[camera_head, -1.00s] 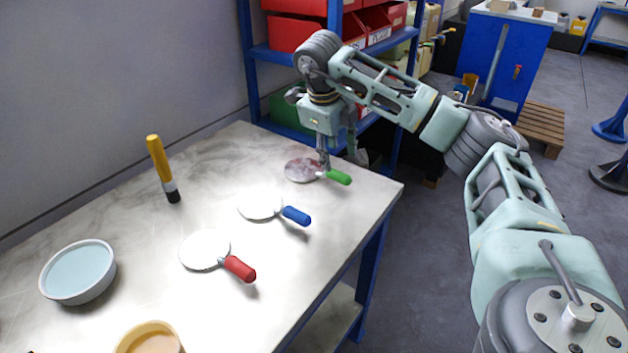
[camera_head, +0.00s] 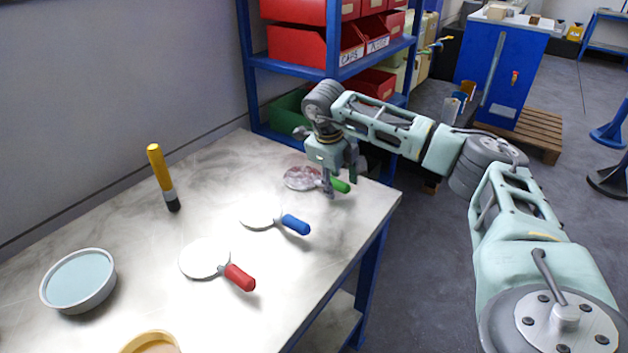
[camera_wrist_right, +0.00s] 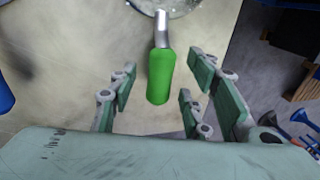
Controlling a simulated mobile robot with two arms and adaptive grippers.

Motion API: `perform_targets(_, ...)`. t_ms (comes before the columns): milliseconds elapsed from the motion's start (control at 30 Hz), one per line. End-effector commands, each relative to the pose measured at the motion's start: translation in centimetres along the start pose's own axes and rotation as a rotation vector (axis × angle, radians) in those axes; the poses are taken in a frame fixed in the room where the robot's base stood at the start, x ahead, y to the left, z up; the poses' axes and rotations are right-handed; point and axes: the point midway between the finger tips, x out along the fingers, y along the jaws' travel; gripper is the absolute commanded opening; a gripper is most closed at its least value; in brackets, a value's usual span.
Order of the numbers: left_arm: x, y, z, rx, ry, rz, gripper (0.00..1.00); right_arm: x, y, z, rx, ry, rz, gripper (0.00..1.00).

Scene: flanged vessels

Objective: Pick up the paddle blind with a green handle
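The paddle blind with a green handle (camera_head: 301,178) lies at the far right end of the table, its round disc stained grey and reddish. Its green handle (camera_wrist_right: 160,76) shows in the right wrist view, pointing toward the gripper, between the lines of the open fingers. My right gripper (camera_head: 340,188) is over the handle, fingers pointing down, and partly hides it. In the right wrist view the right gripper (camera_wrist_right: 158,101) has its fingers apart with nothing between the pads that I can see gripped. My left gripper is not in view.
A blue-handled paddle blind (camera_head: 260,215) and a red-handled one (camera_head: 205,258) lie nearer on the table (camera_head: 130,215). A yellow-and-black tool (camera_head: 161,175) stands behind, and a blue-filled bowl (camera_head: 78,280) is at left. A blue shelf with red bins (camera_head: 300,48) rises behind the gripper.

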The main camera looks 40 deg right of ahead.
Motion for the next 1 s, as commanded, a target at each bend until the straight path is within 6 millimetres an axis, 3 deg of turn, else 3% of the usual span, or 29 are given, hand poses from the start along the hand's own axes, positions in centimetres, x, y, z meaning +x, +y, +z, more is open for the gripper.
perform_targets(500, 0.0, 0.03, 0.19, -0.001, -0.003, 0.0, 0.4, -0.07, 0.02, 0.03, 0.0, -0.001, 0.0, 0.0)
perform_targets(1000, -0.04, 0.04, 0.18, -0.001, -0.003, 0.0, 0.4, -0.26, -0.06, 0.13, 0.001, -0.005, -0.001, 0.0)
